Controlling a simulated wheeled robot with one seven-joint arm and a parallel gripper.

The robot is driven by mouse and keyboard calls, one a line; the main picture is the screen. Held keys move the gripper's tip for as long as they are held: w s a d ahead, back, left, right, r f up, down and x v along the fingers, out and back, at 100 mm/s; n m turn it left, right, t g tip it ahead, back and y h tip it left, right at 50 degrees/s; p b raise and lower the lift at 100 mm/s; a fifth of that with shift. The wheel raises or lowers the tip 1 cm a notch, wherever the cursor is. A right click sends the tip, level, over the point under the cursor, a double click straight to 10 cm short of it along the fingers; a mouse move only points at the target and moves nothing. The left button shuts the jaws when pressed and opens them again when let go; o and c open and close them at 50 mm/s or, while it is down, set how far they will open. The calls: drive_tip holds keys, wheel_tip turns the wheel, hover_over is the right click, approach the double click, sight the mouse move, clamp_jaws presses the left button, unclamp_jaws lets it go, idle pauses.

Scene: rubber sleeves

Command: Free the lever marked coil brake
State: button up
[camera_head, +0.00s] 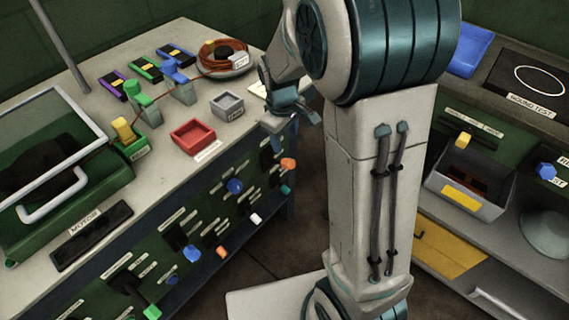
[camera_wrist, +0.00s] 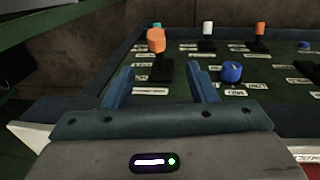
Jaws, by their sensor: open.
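The green front panel of the bench (camera_head: 205,215) carries several levers and knobs with coloured ends, each beside a small white label. The label print is too small to read, so I cannot tell which lever is the coil brake. In the wrist view an orange-ended lever (camera_wrist: 156,42) stands on a black base beyond my gripper (camera_wrist: 160,84), roughly between its fingers in the picture. A blue knob (camera_wrist: 231,72) is to the right of the right finger. My gripper is open and empty; in the head view it (camera_head: 290,118) is near the bench's right edge, above the panel.
Other levers include a white one (camera_wrist: 207,29) and another orange one (camera_wrist: 260,30). A red tray (camera_head: 193,136), a grey box (camera_head: 227,105) and a coiled cable (camera_head: 226,54) lie on the benchtop. A second bench (camera_head: 490,228) stands to the right, with floor between.

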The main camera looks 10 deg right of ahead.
sight(286, 166)
drive_tip(key=shift+n, duration=0.3)
drive_tip(key=w+f, duration=0.1)
drive_tip(key=f, duration=0.4)
drive_tip(key=f+b, duration=0.1)
drive_tip(key=f, duration=0.4)
drive_tip(key=w+d+f+b, duration=0.1)
drive_tip(key=f, duration=0.5)
drive_tip(key=shift+w, duration=0.3)
clamp_jaws()
